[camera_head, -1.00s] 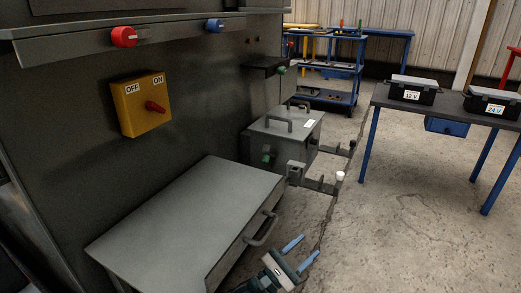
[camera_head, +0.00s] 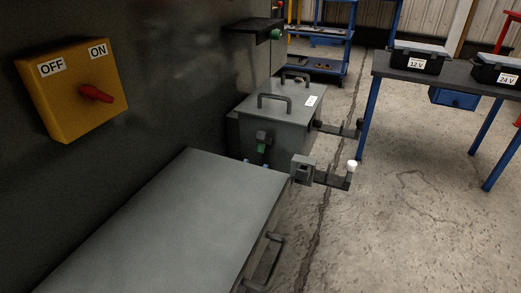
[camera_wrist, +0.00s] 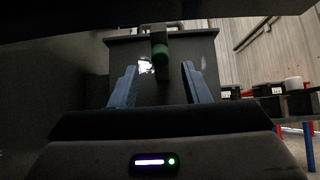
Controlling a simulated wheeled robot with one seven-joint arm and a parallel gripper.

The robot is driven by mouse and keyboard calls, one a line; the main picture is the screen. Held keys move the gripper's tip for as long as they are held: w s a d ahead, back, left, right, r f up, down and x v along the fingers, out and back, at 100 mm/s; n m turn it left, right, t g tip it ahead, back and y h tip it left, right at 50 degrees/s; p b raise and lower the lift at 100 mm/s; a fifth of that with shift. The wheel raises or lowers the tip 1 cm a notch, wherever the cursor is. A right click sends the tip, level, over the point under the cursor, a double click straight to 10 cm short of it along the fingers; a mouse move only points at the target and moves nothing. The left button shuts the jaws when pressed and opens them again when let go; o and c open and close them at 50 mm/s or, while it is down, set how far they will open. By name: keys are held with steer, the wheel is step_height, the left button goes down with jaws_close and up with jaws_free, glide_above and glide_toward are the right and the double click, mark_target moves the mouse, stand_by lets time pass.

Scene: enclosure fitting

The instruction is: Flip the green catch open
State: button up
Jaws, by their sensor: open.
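The green catch (camera_head: 262,149) is on the front face of the grey lidded box (camera_head: 283,128), hanging below a dark bracket. It also shows in the wrist view as a green knob (camera_wrist: 160,54) near the top middle. My gripper (camera_wrist: 154,86) is open, with its two blue fingers apart to either side of the catch in that picture. Nothing is between the fingers. In the head view only bits of the blue fingertips (camera_head: 256,163) show just below the catch; the grey cabinet top hides the rest. I cannot tell whether they touch the box.
A grey cabinet (camera_head: 190,220) with a handle stands in front of the box. A grey latch arm with a white knob (camera_head: 351,166) juts right. A yellow switch box (camera_head: 72,86) is on the left wall. A table (camera_head: 460,98) with black cases stands right. Open floor lies between.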

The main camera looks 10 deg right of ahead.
mark_target(261, 146)
steer(key=b+x, duration=0.1)
steer(key=x, duration=0.6)
steer(key=shift+w+r+b, duration=0.1)
steer(key=shift+b, duration=0.2)
steer(key=shift+c, duration=0.3)
jaws_close()
